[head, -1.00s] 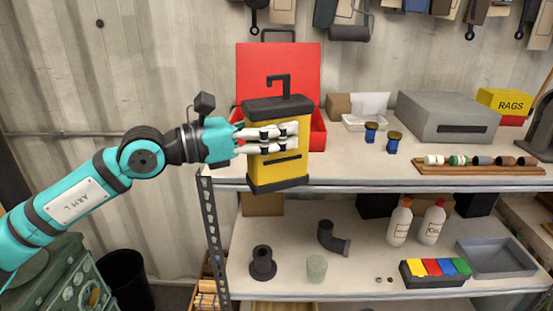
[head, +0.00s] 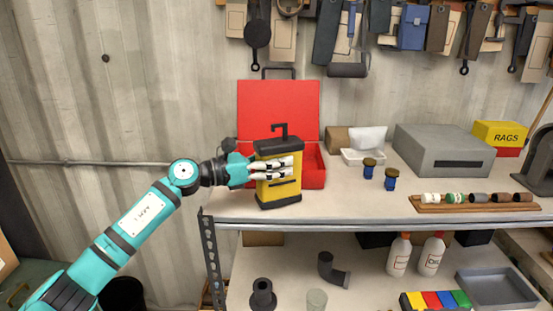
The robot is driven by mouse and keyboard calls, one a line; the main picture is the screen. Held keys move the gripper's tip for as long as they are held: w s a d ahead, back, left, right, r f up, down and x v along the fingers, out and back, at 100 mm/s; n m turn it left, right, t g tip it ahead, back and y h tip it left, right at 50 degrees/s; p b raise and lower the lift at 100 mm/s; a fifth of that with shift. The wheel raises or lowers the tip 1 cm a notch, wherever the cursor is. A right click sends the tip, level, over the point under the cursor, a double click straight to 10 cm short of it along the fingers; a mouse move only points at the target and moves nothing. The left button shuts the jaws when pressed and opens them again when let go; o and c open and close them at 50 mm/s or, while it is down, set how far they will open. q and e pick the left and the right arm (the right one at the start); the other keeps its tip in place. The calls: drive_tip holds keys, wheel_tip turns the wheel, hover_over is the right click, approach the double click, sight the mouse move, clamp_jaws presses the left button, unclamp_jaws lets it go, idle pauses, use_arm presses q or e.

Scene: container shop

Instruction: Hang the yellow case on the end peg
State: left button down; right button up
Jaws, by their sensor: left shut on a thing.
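The yellow case (head: 285,188) is upright, with a black top, black base and a black hook on top. My left gripper (head: 288,168) is shut on its upper body, fingers across its front face. The case is at the left end of the shelf top, in front of the open red box (head: 278,108); I cannot tell whether its base touches the shelf. Tools hang in a row along the wall at the top, the leftmost a tan one (head: 236,18); the pegs themselves are hard to make out. My right gripper is not in view.
The shelf top (head: 350,206) also holds two small blue jars (head: 379,174), a grey metal box (head: 443,150), a yellow rags box (head: 500,134) and a wooden rack of rolls (head: 477,203). Bottles and a colored tray stand on the shelf below.

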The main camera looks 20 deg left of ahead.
use_arm(q)
drive_tip(key=shift+f, duration=0.25)
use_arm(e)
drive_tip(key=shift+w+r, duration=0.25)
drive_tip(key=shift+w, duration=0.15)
use_arm(q)
drive_tip(key=shift+f, duration=0.15)
drive_tip(key=shift+c, duration=2.2)
unclamp_jaws()
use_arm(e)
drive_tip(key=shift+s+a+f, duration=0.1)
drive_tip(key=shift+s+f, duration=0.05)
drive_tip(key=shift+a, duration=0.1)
